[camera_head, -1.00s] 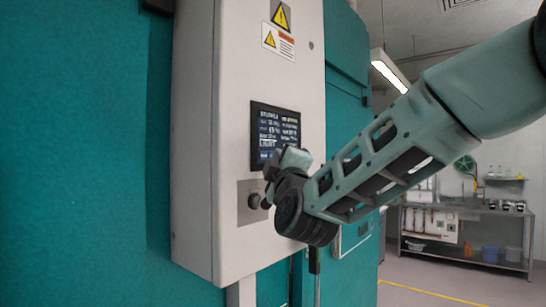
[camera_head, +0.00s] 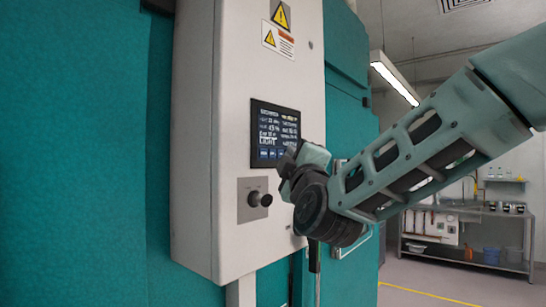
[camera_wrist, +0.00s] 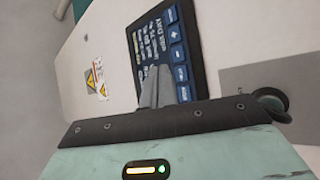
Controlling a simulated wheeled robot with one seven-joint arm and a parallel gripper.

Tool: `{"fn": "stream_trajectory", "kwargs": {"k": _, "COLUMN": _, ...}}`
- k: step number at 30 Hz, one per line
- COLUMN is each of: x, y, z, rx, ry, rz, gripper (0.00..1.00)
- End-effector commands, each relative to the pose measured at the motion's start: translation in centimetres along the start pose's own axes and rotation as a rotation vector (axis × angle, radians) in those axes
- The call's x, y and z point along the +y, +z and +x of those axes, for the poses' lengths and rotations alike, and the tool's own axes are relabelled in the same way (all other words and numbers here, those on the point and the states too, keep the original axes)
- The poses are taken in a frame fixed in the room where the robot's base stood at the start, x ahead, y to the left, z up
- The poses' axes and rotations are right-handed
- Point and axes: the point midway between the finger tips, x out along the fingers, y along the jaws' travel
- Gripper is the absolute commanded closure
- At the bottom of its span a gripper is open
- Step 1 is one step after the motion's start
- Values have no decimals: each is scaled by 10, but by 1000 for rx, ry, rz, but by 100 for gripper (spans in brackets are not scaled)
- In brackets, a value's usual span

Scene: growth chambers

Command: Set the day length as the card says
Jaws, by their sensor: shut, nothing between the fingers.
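The control screen (camera_head: 275,134) is a dark panel with white text on the pale cabinet front, with a row of blue buttons along its lower edge. It also shows, turned on its side, in the wrist view (camera_wrist: 150,42), with blue buttons (camera_wrist: 178,55). The text is mostly too small to read; one line looks like "LIGHT". A black knob (camera_head: 260,199) on a grey plate sits below the screen. My gripper (camera_wrist: 157,86) is shut and empty, its tips in front of the screen near the button row; I cannot tell whether they touch. No card is seen.
The pale cabinet (camera_head: 205,220) is fixed to a teal chamber (camera_head: 90,150). Warning labels (camera_head: 279,38) are above the screen. A steel bench (camera_head: 470,215) stands far back right, with open floor before it.

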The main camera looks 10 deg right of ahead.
Motion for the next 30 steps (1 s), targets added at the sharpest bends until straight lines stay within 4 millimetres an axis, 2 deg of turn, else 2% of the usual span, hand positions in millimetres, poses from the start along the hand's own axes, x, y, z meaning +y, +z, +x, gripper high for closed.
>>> {"fn": "stream_trajectory", "kwargs": {"k": 10, "x": 14, "y": 15, "z": -20, "rx": -1, "ry": 1, "rz": 0, "gripper": 100}}
{"fn": "stream_trajectory", "kwargs": {"k": 30, "x": 15, "y": 15, "z": -21, "rx": 0, "ry": 0, "rz": 0, "gripper": 100}}
